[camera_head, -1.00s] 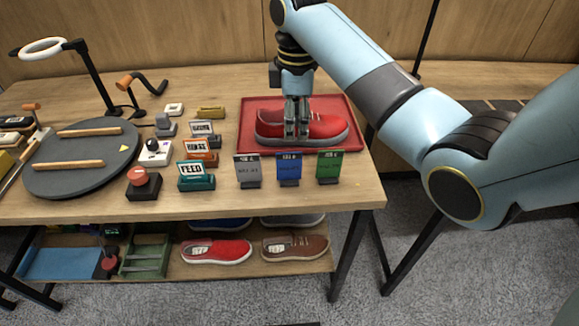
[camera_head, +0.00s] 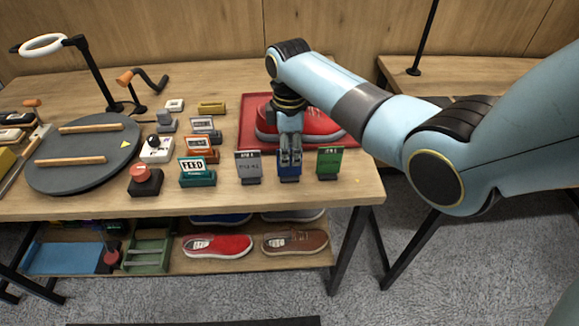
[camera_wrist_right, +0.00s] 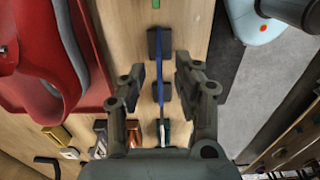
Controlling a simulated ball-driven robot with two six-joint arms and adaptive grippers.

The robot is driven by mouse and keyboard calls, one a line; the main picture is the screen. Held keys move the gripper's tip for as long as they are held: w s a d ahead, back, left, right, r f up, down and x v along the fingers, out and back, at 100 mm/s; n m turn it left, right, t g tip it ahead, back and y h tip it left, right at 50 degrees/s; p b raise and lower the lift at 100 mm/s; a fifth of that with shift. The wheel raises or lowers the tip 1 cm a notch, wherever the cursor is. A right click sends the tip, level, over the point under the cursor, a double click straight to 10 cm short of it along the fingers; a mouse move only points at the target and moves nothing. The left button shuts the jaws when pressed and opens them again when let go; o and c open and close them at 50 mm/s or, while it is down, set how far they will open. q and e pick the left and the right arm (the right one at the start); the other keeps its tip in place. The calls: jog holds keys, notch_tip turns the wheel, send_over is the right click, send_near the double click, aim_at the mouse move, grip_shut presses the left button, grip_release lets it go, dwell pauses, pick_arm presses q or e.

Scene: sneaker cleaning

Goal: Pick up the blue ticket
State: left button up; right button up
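The blue ticket (camera_head: 288,173) stands upright in a dark holder near the table's front edge, between the grey ticket (camera_head: 249,167) and the green ticket (camera_head: 329,162). My right gripper (camera_head: 289,158) is over it from above and hides its upper part. In the right wrist view the blue ticket (camera_wrist_right: 159,65) shows edge-on as a thin blue strip. The right gripper (camera_wrist_right: 160,80) is open there, one finger on each side of the strip, with gaps between. My left gripper is not in view.
A red tray (camera_head: 354,148) with a red sneaker (camera_head: 320,124) lies just behind the tickets. A teal FEED stamp (camera_head: 197,178) and a red-topped button (camera_head: 145,180) stand to the left. The table's front edge is close.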

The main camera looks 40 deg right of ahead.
jog(key=shift+c, duration=0.4)
grip_shut()
jog(key=shift+r, duration=0.1)
